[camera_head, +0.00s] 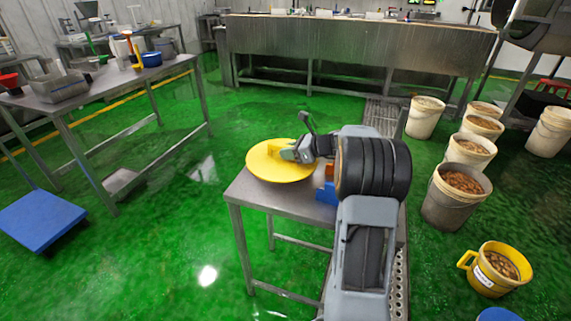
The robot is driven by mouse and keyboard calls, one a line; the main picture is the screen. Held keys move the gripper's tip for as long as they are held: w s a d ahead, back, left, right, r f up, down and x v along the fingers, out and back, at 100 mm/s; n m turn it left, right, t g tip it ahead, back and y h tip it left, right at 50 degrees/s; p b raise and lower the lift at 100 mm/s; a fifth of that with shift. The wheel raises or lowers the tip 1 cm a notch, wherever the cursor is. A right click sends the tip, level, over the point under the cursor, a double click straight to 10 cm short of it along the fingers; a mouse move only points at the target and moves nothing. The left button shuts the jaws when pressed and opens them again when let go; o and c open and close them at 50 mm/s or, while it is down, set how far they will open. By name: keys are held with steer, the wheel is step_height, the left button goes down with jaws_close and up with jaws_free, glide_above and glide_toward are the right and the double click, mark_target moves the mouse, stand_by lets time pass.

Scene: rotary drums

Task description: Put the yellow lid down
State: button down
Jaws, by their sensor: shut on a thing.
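The yellow lid (268,169) is a round flat disc with a raised yellow handle across its top. It is at the left end of a small steel table (284,204), partly past the table's left and back edges. My gripper (287,152) is shut on the lid's handle, reaching in from the right. The lid looks roughly level, at or just above the tabletop; I cannot tell whether it touches. My arm hides the right part of the table.
Blue and orange items (327,193) stand on the table beside my arm. Several white buckets (456,196) with brown contents stand at the right, with a yellow jug (493,269) nearer. A long steel table (150,80) is at the left. The green floor (170,235) between is open.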

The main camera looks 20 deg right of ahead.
mark_target(286, 162)
steer(key=shift+w+a+f, duration=0.1)
steer(key=shift+a+f, duration=0.15)
steer(key=shift+f, duration=0.1)
steer(key=shift+w+a+f+b, duration=0.1)
steer(key=shift+f+b, duration=0.5)
steer(key=shift+f, duration=1.05)
steer(key=shift+f, duration=0.2)
steer(key=c, duration=1)
jaws_free()
steer(key=shift+o, duration=0.2)
